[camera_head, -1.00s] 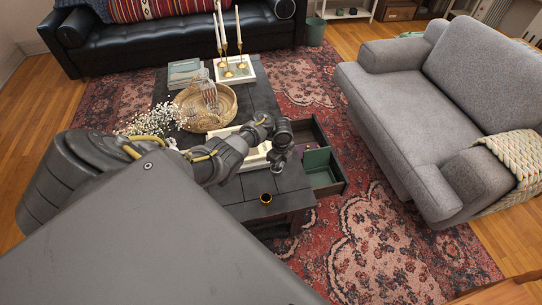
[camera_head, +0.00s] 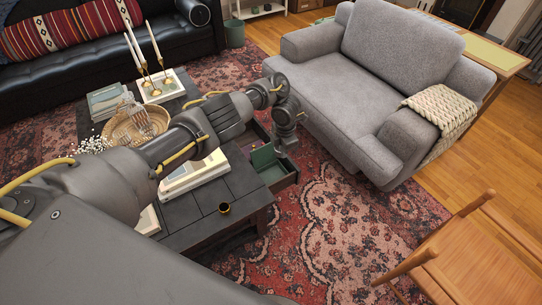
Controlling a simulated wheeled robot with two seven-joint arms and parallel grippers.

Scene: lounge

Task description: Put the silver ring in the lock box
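A green box (camera_head: 264,157), which may be the lock box, sits with a raised green panel in the open drawer (camera_head: 287,182) of the dark coffee table (camera_head: 186,238). My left arm reaches in from the left across the table. Its gripper (camera_head: 287,148) points down above the drawer's right side, just right of the green panel. Its fingers are too small and dark to show whether they are open or hold anything. I cannot make out the silver ring. My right gripper is out of view.
A small dark cup with a golden rim (camera_head: 224,208) stands near the table's front corner. Books (camera_head: 195,174), a woven basket (camera_head: 122,128) and candles (camera_head: 155,84) are on the table. A grey armchair (camera_head: 345,95) stands close right of the drawer. A wooden chair (camera_head: 470,265) is front right.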

